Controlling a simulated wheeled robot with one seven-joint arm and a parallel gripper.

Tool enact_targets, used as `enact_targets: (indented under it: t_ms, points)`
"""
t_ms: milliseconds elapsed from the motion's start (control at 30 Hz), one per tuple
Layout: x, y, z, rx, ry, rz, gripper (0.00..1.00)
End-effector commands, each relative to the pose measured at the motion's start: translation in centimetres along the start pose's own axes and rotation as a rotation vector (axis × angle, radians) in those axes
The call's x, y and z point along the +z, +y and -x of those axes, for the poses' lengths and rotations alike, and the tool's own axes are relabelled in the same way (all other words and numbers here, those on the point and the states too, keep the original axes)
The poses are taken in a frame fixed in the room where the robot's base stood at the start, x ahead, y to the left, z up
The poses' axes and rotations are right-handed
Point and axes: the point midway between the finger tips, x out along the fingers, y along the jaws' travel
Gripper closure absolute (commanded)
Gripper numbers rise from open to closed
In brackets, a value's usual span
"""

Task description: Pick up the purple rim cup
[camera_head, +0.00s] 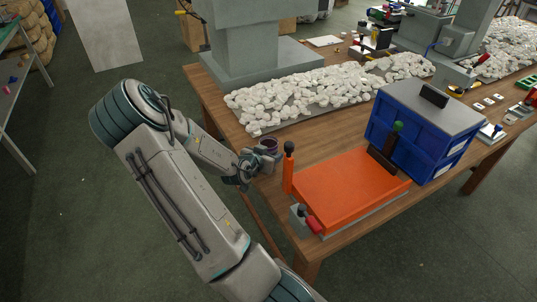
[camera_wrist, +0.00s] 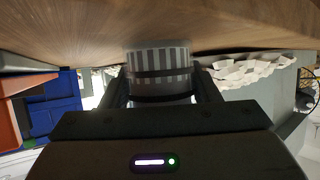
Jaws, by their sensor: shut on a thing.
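The purple rim cup (camera_head: 268,145) is at the left part of the table, between my gripper and the pile of white pieces. Its dark purple rim shows in the head view. In the wrist view the cup (camera_wrist: 160,62) shows a grey and white striped side with dark bands. My gripper (camera_wrist: 162,90) is shut on the cup, one finger on each side of it. In the head view my gripper (camera_head: 254,162) reaches the cup from the lower left. The wrist view appears upside down, and I cannot tell whether the cup touches the table.
Many white pieces (camera_head: 320,92) cover a grey mat behind the cup. The wooden table edge (camera_head: 225,112) is close on the left.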

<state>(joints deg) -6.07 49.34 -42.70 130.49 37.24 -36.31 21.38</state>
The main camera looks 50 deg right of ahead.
Motion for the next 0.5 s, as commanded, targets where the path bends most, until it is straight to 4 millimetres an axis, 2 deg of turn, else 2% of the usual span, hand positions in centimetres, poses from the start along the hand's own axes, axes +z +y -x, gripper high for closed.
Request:
enact_targets:
  t_ms: [167,500]
  points:
    - [-1.1,-0.1,0.5,-0.001,0.001,-0.003,0.70]
    - [-6.8,-0.1,3.3,-0.004,0.003,-0.005,0.70]
